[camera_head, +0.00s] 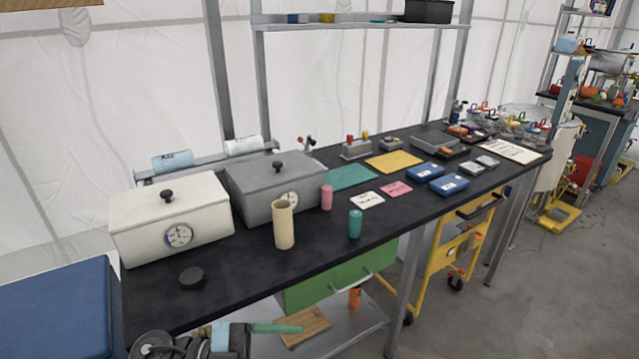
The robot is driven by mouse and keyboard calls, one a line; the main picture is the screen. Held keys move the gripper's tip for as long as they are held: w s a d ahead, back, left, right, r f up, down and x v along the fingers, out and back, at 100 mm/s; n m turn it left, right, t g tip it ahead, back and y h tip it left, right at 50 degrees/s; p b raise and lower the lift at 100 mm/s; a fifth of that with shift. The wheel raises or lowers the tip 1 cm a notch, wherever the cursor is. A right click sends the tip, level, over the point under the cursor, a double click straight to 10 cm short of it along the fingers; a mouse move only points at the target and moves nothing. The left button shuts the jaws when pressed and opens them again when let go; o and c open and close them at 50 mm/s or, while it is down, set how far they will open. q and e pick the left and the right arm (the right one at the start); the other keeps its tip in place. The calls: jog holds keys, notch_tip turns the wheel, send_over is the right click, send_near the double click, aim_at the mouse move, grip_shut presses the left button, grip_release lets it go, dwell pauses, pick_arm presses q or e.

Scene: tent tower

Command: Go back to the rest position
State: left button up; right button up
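Part of an arm of mine shows at the bottom edge left of centre, with a dark round joint and a light blue and white part. A flat teal bar (277,328) sticks out from it to the right, in front of the table edge. I take this to be my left arm. Its gripper fingers cannot be made out, so I cannot tell if they are open or shut, or whether the bar is held. My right gripper is not in view.
A black table (330,240) carries a white box (150,215), a grey box (270,170), a beige cylinder (284,225), a pink cylinder (327,197), a teal cylinder (355,224) and a black puck (192,278). A yellow cart (462,240) stands beneath.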

pick_arm(q)
jog(key=s+a+f+n+t+y+p, duration=0.1)
jog(key=a+f+n+t+y, duration=0.45)
jog(key=f+n+t, duration=0.35)
jog(key=s+a+f+n+t+y, duration=0.1)
jog(key=a+f+n+t+y, duration=0.5)
jog(key=n, duration=0.5)
jog(key=s+a+f+n+g+y, duration=0.3)
jog(key=s+f+g+y, duration=0.2)
jog(key=s+f, duration=0.9)
jog(key=s, duration=0.3)
jog(key=shift+s+a+g, duration=0.3)
jog(key=shift+s+g, duration=0.1)
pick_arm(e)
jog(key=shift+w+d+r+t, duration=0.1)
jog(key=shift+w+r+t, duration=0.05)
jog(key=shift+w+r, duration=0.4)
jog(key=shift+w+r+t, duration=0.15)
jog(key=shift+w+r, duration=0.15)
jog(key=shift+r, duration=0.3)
